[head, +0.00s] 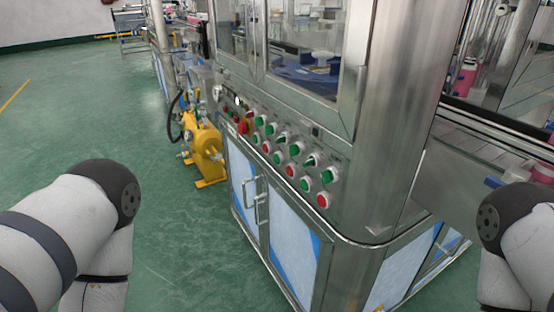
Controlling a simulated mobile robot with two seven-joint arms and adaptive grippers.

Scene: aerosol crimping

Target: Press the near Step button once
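A slanted steel control panel (343,157) on the machine's near side carries rows of green, red and black buttons and switches. Red buttons (323,200) line its lower right edge, with green buttons (304,184) beside them. A larger red knob (243,127) sits toward the panel's left end. The labels are too small to read, so I cannot tell which one is the near Step button. My left and right arms show at the lower left and right edges, apart from the panel. Both grippers are out of view.
The steel machine cabinet (388,130) with glass doors stands above the panel, and lower cabinet doors (290,235) with handles are below it. A yellow pump (207,150) stands left of the cabinet. A conveyor (460,160) runs at the right. The green floor (100,110) at left is open.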

